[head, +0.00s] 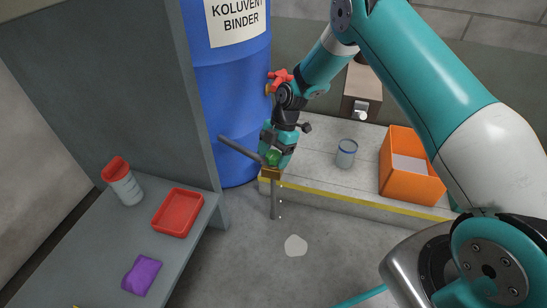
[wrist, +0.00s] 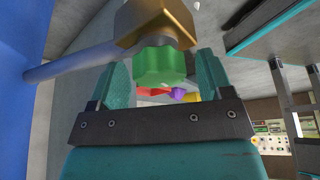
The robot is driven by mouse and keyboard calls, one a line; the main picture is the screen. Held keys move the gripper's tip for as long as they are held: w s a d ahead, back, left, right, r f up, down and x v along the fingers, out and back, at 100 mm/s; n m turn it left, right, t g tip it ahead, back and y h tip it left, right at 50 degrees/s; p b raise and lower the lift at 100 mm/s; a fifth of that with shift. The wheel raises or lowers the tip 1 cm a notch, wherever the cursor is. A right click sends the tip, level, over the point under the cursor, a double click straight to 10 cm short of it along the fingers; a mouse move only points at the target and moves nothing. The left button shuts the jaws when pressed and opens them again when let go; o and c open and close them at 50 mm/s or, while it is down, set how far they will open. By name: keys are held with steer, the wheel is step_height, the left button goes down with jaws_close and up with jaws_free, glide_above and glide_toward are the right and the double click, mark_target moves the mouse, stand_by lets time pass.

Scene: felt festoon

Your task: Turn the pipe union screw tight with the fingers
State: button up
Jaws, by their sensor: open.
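The pipe union is a brass-coloured block (head: 270,174) where a grey pipe (head: 240,150) and a short downward pipe (head: 276,204) meet. It also shows at the top of the wrist view (wrist: 157,20). Its screw is a green lobed knob (wrist: 159,66), which shows small in the head view (head: 272,157). My gripper (head: 273,156) is at the knob from above. In the wrist view its two teal fingers (wrist: 163,72) stand on either side of the knob, open, with a gap visible on each side.
A blue drum (head: 222,85) stands behind the pipe. A low ledge holds a glass jar (head: 346,154) and an orange bin (head: 411,188). A grey bench at left carries a red tray (head: 178,212), a red-topped bottle (head: 123,182) and a purple pouch (head: 142,275). A pale patch (head: 295,245) lies on the floor.

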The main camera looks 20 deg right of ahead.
steer(key=c, duration=0.9)
steer(key=shift+c, duration=0.2)
steer(key=shift+r+m+p, duration=0.1)
steer(key=shift+m+p, duration=0.2)
steer(key=shift+p, duration=0.05)
steer(key=shift+r+m+t+p, duration=0.1)
steer(key=shift+m+t+p, duration=0.5)
steer(key=shift+m+p, duration=0.6)
steer(key=m+t+p, duration=0.1)
steer(key=m+p, duration=0.2)
steer(key=m, duration=0.1)
steer(key=shift+m+t, duration=0.3)
steer(key=shift+t, duration=0.1)
steer(key=m+t+p, duration=0.1)
steer(key=m+p, duration=0.2)
steer(key=m, duration=0.1)
steer(key=shift+f+m+t+h+p, duration=0.1)
steer(key=shift+m+t+h+p, duration=0.25)
steer(key=shift+m, duration=0.65)
steer(key=shift+f+m+t+h+p, duration=0.1)
steer(key=shift+m+t+h+p, duration=0.25)
steer(key=shift+m, duration=0.65)
